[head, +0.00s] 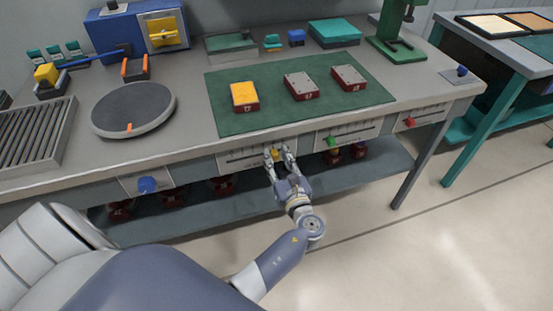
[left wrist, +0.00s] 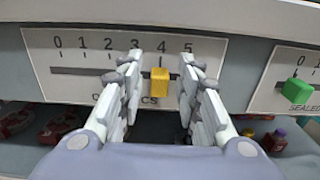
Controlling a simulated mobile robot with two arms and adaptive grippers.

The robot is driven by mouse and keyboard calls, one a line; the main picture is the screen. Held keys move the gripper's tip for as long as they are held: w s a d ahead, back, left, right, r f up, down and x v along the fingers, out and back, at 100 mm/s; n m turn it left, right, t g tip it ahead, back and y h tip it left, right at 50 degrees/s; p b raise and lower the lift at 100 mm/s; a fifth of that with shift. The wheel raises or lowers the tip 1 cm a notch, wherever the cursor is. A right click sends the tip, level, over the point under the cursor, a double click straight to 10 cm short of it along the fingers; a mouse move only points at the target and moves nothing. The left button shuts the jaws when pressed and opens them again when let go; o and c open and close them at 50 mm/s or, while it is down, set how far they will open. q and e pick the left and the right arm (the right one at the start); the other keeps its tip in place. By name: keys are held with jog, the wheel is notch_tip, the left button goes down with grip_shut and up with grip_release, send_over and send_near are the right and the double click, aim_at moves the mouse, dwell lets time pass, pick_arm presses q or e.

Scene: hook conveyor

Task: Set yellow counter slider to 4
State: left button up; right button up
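The yellow slider (left wrist: 159,81) sits on a white scale panel (left wrist: 80,62) numbered 0 to 5, right under the 4 mark. The panel is on the front edge of the workbench; in the head view the yellow slider (head: 276,154) shows between my fingers. My left gripper (left wrist: 159,72) is open, with one finger on each side of the slider and a visible gap on both sides. It also shows in the head view (head: 280,155). The fingers hide part of the lettering below the scale. My right gripper is not in view.
A green slider (head: 332,142) on a similar panel is to the right, and a red one (head: 409,121) farther right. A blue knob (head: 147,185) is to the left. Red items lie on the shelf (head: 255,201) below. The floor at right is clear.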

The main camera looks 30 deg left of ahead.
pick_arm(q)
jog(key=shift+d, duration=0.1)
jog(key=v, duration=1.2)
dwell(0.4)
